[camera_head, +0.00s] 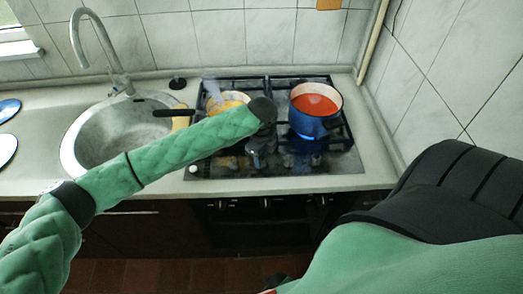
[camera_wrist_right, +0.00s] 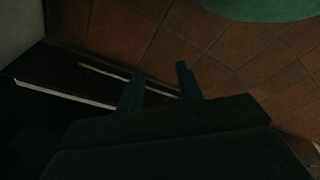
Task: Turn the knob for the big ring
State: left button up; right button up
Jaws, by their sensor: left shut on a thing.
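The gas hob (camera_head: 345,162) is set in the worktop, with a row of knobs along its front edge. A white knob (camera_head: 193,170) shows at its left end. My left gripper (camera_head: 258,158) points down at this front strip and is shut on a knob, which its fingers mostly hide. A blue pot (camera_head: 308,124) of red soup stands on the right side, with a blue glow below it. A pan (camera_head: 228,100) of yellow food stands at the back left. My right gripper (camera_wrist_right: 160,88) is open and empty above the floor in the wrist view.
The pan's black handle (camera_head: 172,112) reaches left towards the round sink (camera_head: 75,140). My left forearm crosses in front of the pan. Steam rises above it. A tiled wall (camera_head: 430,70) bounds the right side. The cupboard fronts (camera_head: 140,230) are below the worktop.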

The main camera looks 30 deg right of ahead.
pick_arm(q)
jog(key=shift+m+b, duration=0.4)
jog(key=shift+m, duration=0.9)
pick_arm(e)
jog(key=shift+w+a+r, duration=0.2)
jog(key=shift+w+r, duration=0.1)
jog(key=shift+r, duration=0.25)
jog(key=shift+w+a+r, duration=0.2)
jog(key=shift+w+r, duration=0.05)
jog(key=shift+r, duration=0.3)
pick_arm(q)
jog(key=shift+r, duration=0.1)
jog(key=o, duration=1)
pick_arm(e)
jog(key=shift+f, duration=0.1)
pick_arm(q)
jog(key=shift+r, duration=0.15)
jog(key=shift+r+b, duration=0.35)
jog(key=shift+b, duration=0.05)
jog(key=shift+r+b, duration=1)
jog(key=shift+r, duration=2.35)
pick_arm(e)
notch_tip(320, 180, up, 6)
jog(key=w+a, duration=0.1)
jog(key=shift+a+r+g, duration=0.25)
jog(key=shift+a+g, duration=0.05)
jog(key=shift+a, duration=0.05)
